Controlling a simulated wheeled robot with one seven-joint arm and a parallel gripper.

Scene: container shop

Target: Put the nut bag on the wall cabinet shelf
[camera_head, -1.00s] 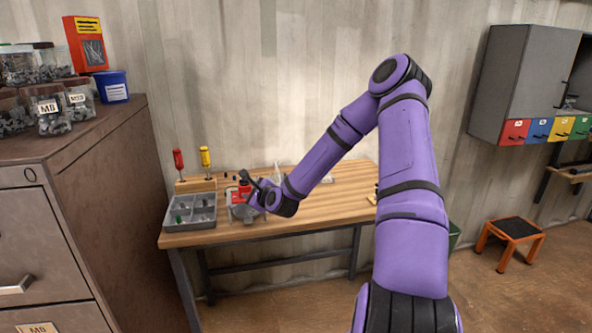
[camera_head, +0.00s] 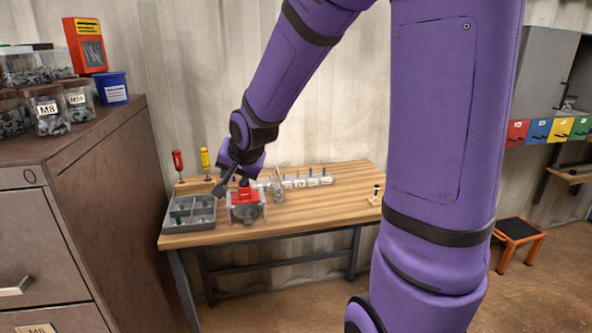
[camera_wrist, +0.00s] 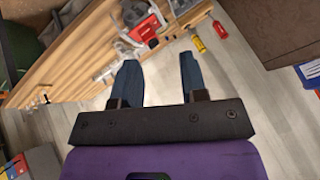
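Clear bag-like containers of grey pieces stand on the brown cabinet top at left, one labelled M8 (camera_head: 49,112) and one apparently M10 (camera_head: 80,106). I cannot tell which, if any, is the nut bag. The grey wall cabinet (camera_head: 543,75) is at far right, above coloured drawers; my arm partly covers it. A small part of its inside shows at the right picture edge. My gripper (camera_head: 223,184) is over the workbench, just above and left of the red vise. In the wrist view my gripper (camera_wrist: 158,62) has its two blue fingers apart with nothing between them.
The workbench (camera_head: 340,205) holds a red and grey vise (camera_head: 245,203), a grey divided tray (camera_head: 190,213), two screwdrivers and a row of small white blocks. A blue bin (camera_head: 113,88) and red box (camera_head: 86,45) stand on the brown cabinet. An orange stool (camera_head: 517,235) is at right.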

